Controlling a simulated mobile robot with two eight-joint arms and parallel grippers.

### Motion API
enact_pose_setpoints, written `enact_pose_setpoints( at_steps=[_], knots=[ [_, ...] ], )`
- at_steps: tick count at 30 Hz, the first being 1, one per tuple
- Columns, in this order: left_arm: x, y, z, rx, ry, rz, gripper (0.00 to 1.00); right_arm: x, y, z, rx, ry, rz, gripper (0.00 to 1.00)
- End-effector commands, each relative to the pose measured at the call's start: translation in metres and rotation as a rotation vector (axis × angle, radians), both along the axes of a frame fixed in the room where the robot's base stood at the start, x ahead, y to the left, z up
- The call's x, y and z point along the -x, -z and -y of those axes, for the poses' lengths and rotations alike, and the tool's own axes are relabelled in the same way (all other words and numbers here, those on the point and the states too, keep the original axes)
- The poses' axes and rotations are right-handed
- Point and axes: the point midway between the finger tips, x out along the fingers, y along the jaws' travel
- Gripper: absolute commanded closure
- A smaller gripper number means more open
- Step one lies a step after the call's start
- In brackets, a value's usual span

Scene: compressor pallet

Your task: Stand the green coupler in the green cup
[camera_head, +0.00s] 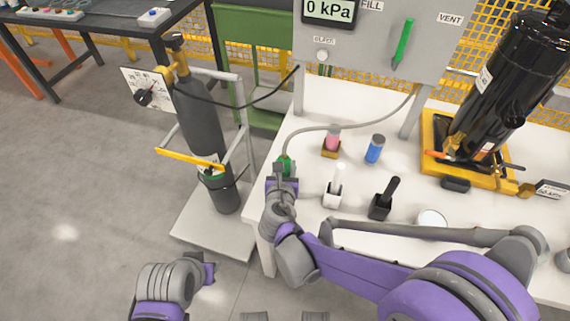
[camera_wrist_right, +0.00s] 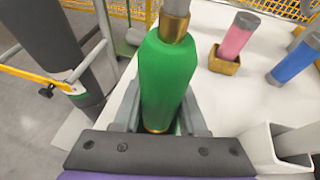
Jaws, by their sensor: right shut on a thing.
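The green coupler (camera_head: 285,161) is in my right gripper (camera_head: 282,179), at the left edge of the white table. In the right wrist view, the green coupler (camera_wrist_right: 167,80) sits between the fingers of my right gripper (camera_wrist_right: 158,122), with a brass collar and grey hose end on top. The gripper is shut on it, and it looks roughly upright. A green edge shows low between the fingers, but I cannot tell whether it is the green cup.
A pink coupler (camera_head: 332,139) stands in an ochre cup (camera_head: 331,151). A blue coupler (camera_head: 375,149), white holder (camera_head: 333,195) and black holder (camera_head: 380,206) stand to the right. The grey hose (camera_head: 350,126) arches to the panel. A gas cylinder (camera_head: 200,125) stands left of the table.

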Motion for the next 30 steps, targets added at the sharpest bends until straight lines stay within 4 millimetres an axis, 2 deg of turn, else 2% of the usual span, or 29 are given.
enact_pose_setpoints(
  at_steps=[12,30],
  knots=[
    [0.0,0.001,0.0,0.0,0.0,0.0,0.65,0.0,0.001,0.0,0.001,0.0,0.001,1.0],
    [0.0,0.011,0.0,0.0,0.0,-0.004,0.65,0.0,0.012,0.0,0.001,0.0,0.001,1.0]
  ],
)
